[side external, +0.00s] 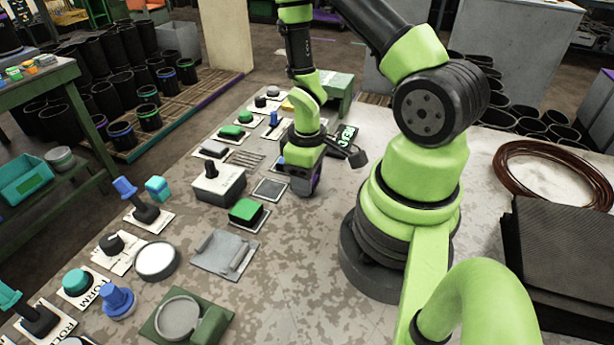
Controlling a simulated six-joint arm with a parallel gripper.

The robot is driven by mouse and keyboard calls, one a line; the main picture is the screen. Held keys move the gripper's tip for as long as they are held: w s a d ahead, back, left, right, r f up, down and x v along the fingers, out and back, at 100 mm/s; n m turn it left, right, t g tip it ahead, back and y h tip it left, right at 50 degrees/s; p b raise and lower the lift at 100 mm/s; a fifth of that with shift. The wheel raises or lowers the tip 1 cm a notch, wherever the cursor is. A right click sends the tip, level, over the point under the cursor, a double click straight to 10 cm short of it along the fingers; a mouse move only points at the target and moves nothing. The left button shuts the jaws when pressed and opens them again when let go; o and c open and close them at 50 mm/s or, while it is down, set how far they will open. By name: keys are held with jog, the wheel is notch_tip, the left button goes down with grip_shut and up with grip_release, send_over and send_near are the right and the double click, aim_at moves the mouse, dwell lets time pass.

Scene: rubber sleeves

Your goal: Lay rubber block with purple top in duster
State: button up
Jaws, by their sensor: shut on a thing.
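My gripper (303,188) points down over the table in the side external view, just right of a small dark square pad. It is shut on a dark block with a purple patch (317,173), which fits the rubber block with purple top. The fingers hide most of the block, and I cannot tell whether it touches the table. No thing is clearly a duster; a flat grey piece with raised bars (225,253) lies nearer the camera and to the left.
A grey box with a black knob (218,184) and a green-topped block (246,211) stand left of my gripper. A white round dish (157,261), blue knob (117,302) and green holder (183,317) are nearer. Coiled brown cable (553,170) lies right.

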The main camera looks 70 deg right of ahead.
jog(key=shift+f, duration=0.35)
jog(key=o, duration=0.9)
jog(key=a+r+t, duration=0.1)
jog(key=a+r, duration=0.1)
jog(key=r, duration=0.6)
jog(key=a+r+m+t, duration=0.1)
jog(key=a+r, duration=0.1)
jog(key=r, duration=0.6)
jog(key=w+a+r+m+t, duration=0.1)
jog(key=a+r+t, duration=0.1)
jog(key=r, duration=0.6)
jog(key=shift+a, duration=0.15)
jog(key=shift+o, duration=0.6)
jog(key=s+a+r+m+t+y, duration=0.2)
jog(key=s+a+r+t, duration=0.1)
jog(key=s+a+r, duration=0.2)
jog(key=shift+s+a+r, duration=0.15)
jog(key=shift+a+r, duration=0.35)
jog(key=shift+r, duration=0.45)
